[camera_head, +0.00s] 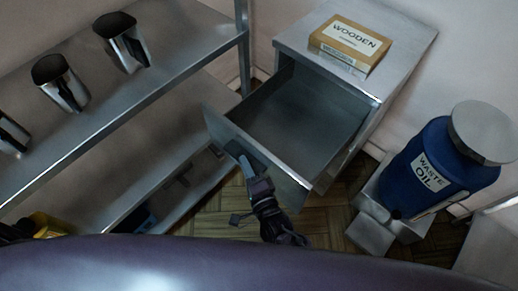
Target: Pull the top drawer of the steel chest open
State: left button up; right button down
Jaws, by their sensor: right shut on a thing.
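The steel chest (402,50) stands at the upper middle against the wall. Its top drawer (262,150) is pulled out well toward me, and its inside looks empty. My right gripper (246,170) is at the outside of the drawer front, near the middle, shut on the handle. The handle itself is mostly hidden by the fingers. My left gripper is not in view.
A box marked WOODEN (350,46) lies on the chest top. A blue waste oil drum (432,168) stands at the right on a grey base. A steel shelf (95,105) with several metal cups runs along the left. Wooden floor shows below the drawer.

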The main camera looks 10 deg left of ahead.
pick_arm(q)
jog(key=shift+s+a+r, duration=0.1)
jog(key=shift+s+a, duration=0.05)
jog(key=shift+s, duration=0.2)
pick_arm(e)
jog(key=shift+s+a, duration=0.45)
jog(key=shift+s, duration=0.15)
jog(key=c, duration=1.4)
grip_release()
jog(key=shift+c, duration=0.2)
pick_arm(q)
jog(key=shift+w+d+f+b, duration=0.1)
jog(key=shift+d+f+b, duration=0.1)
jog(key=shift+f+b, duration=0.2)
pick_arm(e)
jog(key=v, duration=0.7)
jog(key=shift+s+d, duration=0.25)
jog(key=shift+s, duration=0.1)
